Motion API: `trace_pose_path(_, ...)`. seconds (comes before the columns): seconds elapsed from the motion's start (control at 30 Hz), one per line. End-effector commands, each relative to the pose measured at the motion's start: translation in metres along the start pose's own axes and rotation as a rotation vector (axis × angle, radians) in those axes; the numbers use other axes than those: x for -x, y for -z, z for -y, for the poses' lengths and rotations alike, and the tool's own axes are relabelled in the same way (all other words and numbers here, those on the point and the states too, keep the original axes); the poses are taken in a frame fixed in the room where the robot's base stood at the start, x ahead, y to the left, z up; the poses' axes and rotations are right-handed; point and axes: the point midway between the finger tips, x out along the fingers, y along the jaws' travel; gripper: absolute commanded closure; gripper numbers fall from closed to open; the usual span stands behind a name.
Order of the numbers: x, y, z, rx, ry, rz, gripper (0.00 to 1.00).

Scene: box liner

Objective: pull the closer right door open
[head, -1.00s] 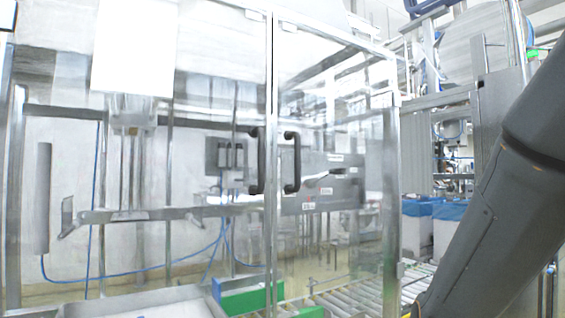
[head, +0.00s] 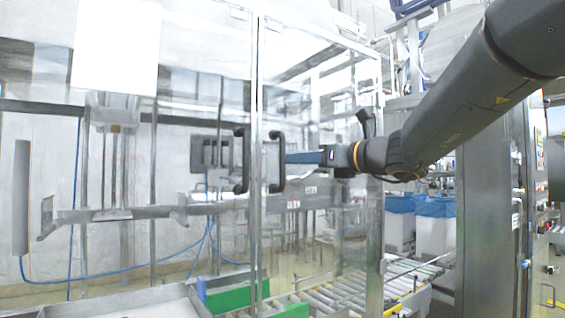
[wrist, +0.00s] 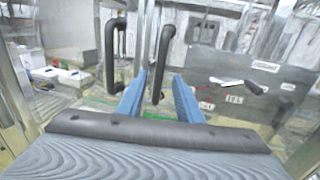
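The closer right door (head: 318,110) is a clear panel in a metal frame and looks shut. Its black bar handle (head: 277,162) stands upright beside the left door's handle (head: 241,160). My gripper (head: 288,158) comes in from the right at the handle's height, its blue fingertips close to the right handle. In the wrist view my gripper (wrist: 160,76) is open, one blue finger on each side. The right handle (wrist: 164,48) appears between the fingertips, its lower end low between them. I cannot tell whether they touch it. The left handle (wrist: 110,50) is outside the fingers, to the left.
A metal post (head: 257,120) runs between the two handles. Behind the clear panels are a roller conveyor (head: 345,290) and a green block (head: 230,296). Blue-lined bins (head: 432,228) stand beyond, under my arm. A grey cabinet column (head: 482,220) stands at the right.

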Motion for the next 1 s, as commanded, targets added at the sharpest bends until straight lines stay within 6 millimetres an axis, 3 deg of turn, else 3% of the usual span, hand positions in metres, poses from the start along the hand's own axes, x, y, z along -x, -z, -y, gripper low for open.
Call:
trace_pose_path(0.4,-0.06,0.001,-0.001,0.002,-0.001,-0.004,0.67)
trace_pose_path(0.83,-0.07,0.002,-0.001,0.003,0.0,-0.004,0.67)
trace_pose_path(1.0,-0.07,0.002,0.0,0.004,0.001,-0.004,0.96)
